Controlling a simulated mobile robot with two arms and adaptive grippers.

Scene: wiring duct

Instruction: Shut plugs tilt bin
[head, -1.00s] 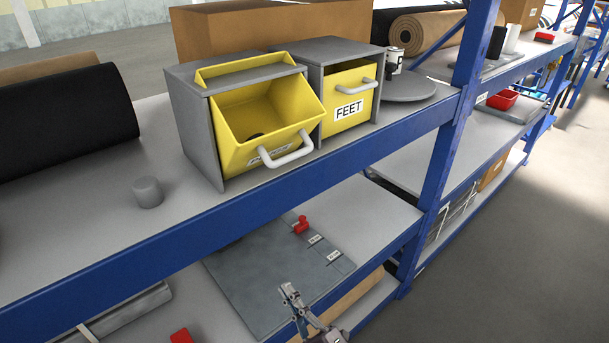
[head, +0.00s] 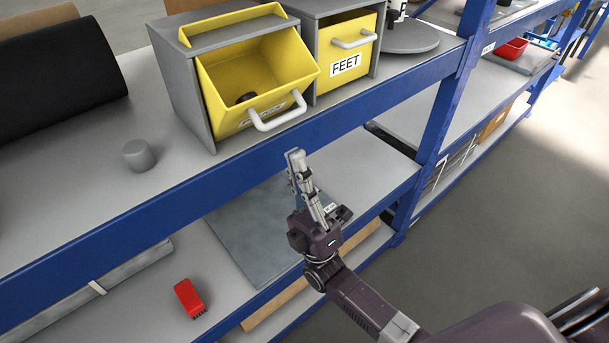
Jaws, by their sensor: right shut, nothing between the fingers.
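The plugs bin, a yellow tilt bin (head: 224,116), is tipped open out of its grey housing (head: 178,92) on the upper shelf. Its label is mostly hidden behind its white handle (head: 278,113). A dark round piece (head: 245,97) lies inside it. My right gripper (head: 296,158) is shut and empty, fingers pointing up, in front of the blue shelf edge and just below the open bin. It is apart from the handle. My left gripper is not in view.
A shut yellow bin labelled FEET (head: 346,47) stands to the right of the open bin. A grey cylinder (head: 139,155) and a black roll (head: 60,75) are on the left. The blue shelf beam (head: 180,197) runs below the bins. A red block (head: 189,298) lies on the lower shelf.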

